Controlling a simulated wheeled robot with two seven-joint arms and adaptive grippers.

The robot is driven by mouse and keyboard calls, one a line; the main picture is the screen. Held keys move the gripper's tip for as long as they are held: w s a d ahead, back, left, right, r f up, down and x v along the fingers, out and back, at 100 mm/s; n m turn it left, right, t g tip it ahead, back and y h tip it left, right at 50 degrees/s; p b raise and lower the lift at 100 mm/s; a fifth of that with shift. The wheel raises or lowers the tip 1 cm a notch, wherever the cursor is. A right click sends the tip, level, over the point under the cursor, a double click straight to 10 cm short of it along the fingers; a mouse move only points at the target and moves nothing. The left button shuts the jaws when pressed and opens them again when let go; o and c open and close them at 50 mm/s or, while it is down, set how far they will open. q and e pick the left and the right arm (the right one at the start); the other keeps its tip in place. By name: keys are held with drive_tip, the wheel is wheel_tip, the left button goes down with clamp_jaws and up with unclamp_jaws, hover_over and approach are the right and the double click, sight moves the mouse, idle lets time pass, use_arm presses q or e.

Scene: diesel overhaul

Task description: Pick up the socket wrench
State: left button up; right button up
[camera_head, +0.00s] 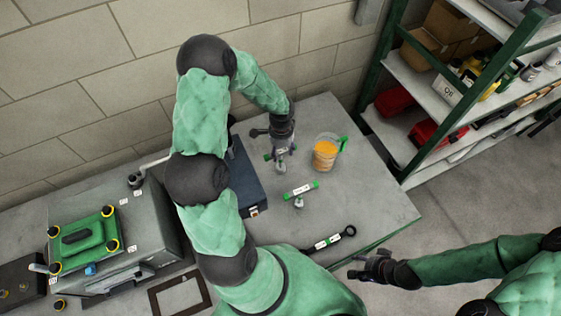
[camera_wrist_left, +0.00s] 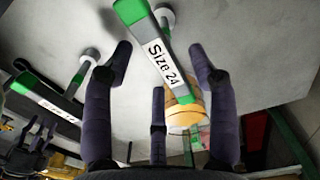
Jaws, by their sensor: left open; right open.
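A socket wrench (camera_head: 281,153) with green ends lies or stands on the table under my left gripper (camera_head: 283,146), which partly hides it. In the left wrist view, a wrench labelled "Size 24" (camera_wrist_left: 163,58) runs between the spread fingers of my left gripper (camera_wrist_left: 160,62); I cannot tell whether they touch it. A second socket wrench (camera_head: 300,189) with green ends is nearer the front of the table; a labelled green-ended wrench also shows at the left of the left wrist view (camera_wrist_left: 48,100). My right gripper (camera_head: 370,267) is open and empty, beyond the table's front edge.
A dark blue box (camera_head: 246,185) lies to the left. A shelf rack (camera_head: 432,97) stands at right. The right tabletop is clear.

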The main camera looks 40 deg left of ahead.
use_arm(q)
wheel_tip(320, 180, down, 2)
drive_tip(key=shift+f, duration=0.1)
clamp_jaws()
idle(0.4)
wheel_tip(320, 180, up, 10)
drive_tip(key=shift+r, duration=0.1)
idle(0.3)
